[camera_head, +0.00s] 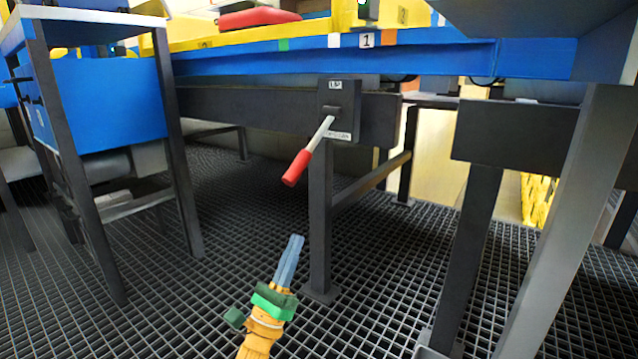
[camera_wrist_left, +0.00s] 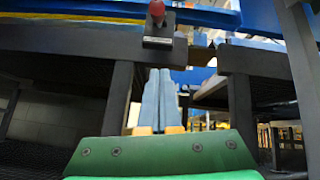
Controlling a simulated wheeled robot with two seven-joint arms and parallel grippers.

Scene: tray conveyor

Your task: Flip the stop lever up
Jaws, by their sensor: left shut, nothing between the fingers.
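The stop lever (camera_head: 318,137) has a light metal shaft and a red grip (camera_head: 297,167). It comes out of a dark box (camera_head: 338,100) on the conveyor frame and slants down to the left in the head view. Its red grip also shows at the top of the left wrist view (camera_wrist_left: 157,11). My left gripper (camera_head: 295,240), with blue fingers and a green base, is shut and empty. It appears below the lever in the head view, apart from it, fingers pointing up. Its blue fingers also show in the left wrist view (camera_wrist_left: 159,75). My right gripper is not in view.
The blue conveyor side (camera_head: 450,58) runs above the lever, with a red object (camera_head: 258,18) on top. A dark support leg (camera_head: 320,220) stands beside my left gripper. A blue-sided table (camera_head: 105,100) stands at the left. The grid floor (camera_head: 200,280) is mostly clear.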

